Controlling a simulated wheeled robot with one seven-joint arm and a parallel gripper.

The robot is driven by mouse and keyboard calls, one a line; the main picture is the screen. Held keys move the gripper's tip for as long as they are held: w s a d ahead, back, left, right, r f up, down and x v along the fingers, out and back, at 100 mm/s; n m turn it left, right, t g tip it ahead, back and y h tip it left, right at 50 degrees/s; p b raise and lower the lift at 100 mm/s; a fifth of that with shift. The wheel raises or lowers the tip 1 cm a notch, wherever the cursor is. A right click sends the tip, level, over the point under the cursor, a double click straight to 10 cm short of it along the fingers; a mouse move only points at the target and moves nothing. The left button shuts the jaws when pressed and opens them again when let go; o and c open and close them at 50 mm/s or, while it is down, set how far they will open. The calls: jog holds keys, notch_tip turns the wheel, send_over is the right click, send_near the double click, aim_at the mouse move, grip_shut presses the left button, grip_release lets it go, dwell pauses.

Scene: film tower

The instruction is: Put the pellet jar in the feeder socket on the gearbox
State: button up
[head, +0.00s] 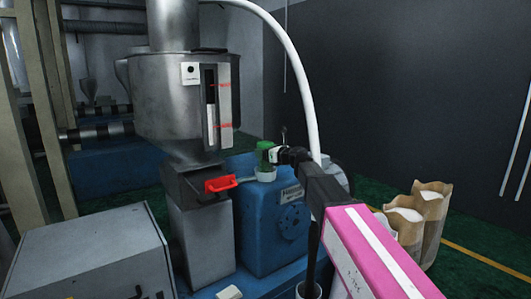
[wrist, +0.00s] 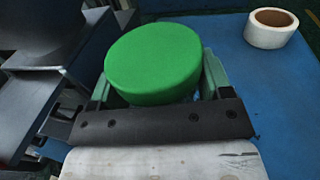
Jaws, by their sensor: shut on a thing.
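The pellet jar has a green lid, seen in the head view (head: 265,146) and large in the wrist view (wrist: 153,62). My gripper (head: 273,155) is shut on the jar, its fingers (wrist: 155,88) on either side just below the lid. The blue gearbox (head: 262,225) stands below, right of the metal hopper. A pale round collar (head: 265,175), perhaps the feeder socket, shows right under the jar on the gearbox top. The jar looks upright. I cannot tell whether its base is inside the collar or above it. The wrist view hides the jar's lower part.
The hopper (head: 185,100) with a red handle (head: 220,184) stands close left of the jar. A tape roll (wrist: 270,28) lies on the blue surface in the wrist view. Open sacks (head: 425,205) stand at right. A white hose (head: 308,85) arches overhead.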

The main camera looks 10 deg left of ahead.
jog(key=shift+f, duration=0.1)
jog(key=o, duration=1.1)
jog(key=v, duration=1.2)
